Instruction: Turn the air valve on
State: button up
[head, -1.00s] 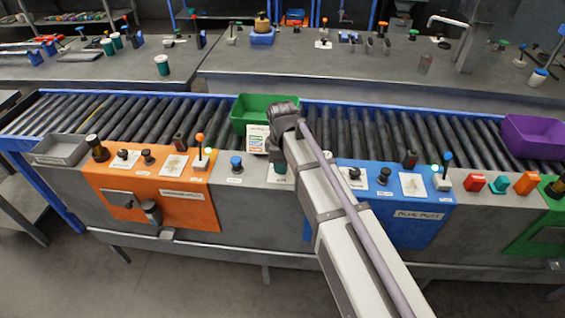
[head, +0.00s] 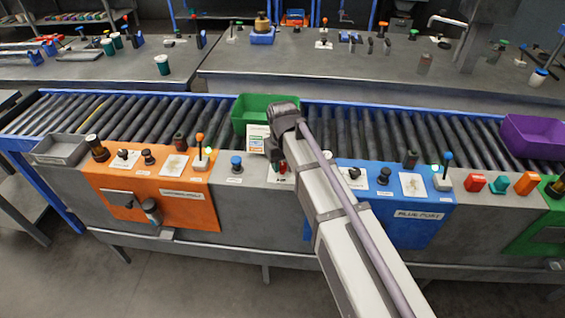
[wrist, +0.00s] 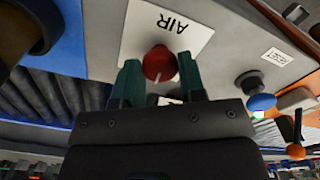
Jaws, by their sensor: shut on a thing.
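The air valve is a red round knob (wrist: 160,62) on a white plate lettered AIR (wrist: 190,25) in the wrist view. A pale line on the knob points down toward my gripper's body. My gripper (wrist: 159,72) has its two teal fingers on either side of the knob, shut on it. In the head view a little of the red knob (head: 283,168) shows just left of my arm, on the grey panel between the orange and blue panels. My gripper (head: 279,163) is there too, mostly hidden behind my own arm.
A blue button (head: 236,161) stands left of the valve; it also shows in the wrist view (wrist: 262,102). The orange panel (head: 190,205) and blue panel (head: 405,232) flank it. A green bin (head: 243,112) sits on the roller conveyor behind. A purple bin (head: 535,137) is far right.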

aim_at(282, 165)
jog(key=m, duration=0.7)
dwell(0.6)
jog(key=o, duration=0.9)
notch_tip(282, 165, up, 11)
jog(key=p, duration=1)
jog(key=shift+f+p, duration=0.1)
jog(key=shift+p, duration=0.3)
